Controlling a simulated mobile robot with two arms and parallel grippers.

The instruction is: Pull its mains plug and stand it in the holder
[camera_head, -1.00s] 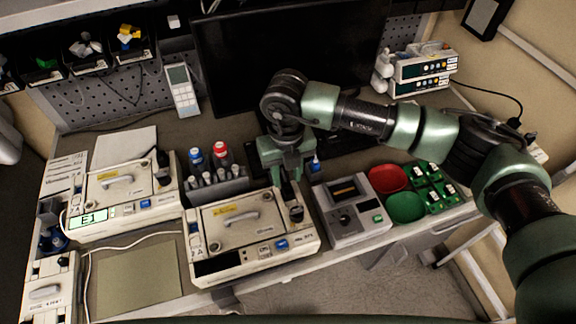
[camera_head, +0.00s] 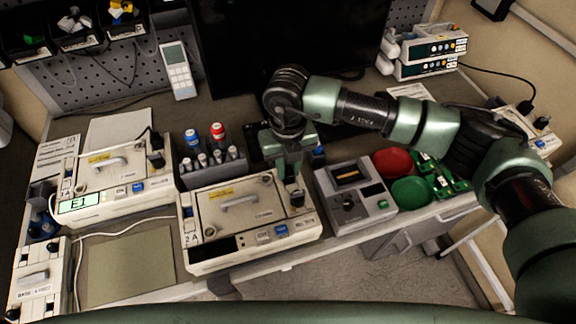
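A cream unit with a lit green E1 display (camera_head: 78,203) stands at the left of the bench. A black plug-like part (camera_head: 156,157) stands upright at its back right corner, with a dark cord by it. A second cream unit, marked 2A (camera_head: 220,238), stands in the middle with its display dark. It has a similar black part (camera_head: 297,199) at its right. My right gripper (camera_head: 293,178) points down just above and behind that part; contact and finger gap are unclear. My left gripper is not in view. I cannot tell which item is the holder.
A rack of grey-topped vials (camera_head: 212,166) stands behind the middle unit. A grey device (camera_head: 352,198), red dish (camera_head: 393,162) and green dish (camera_head: 411,191) lie to the right. Stacked pumps (camera_head: 428,52) have a cord to a black plug (camera_head: 524,109). An olive mat (camera_head: 128,266) is bare.

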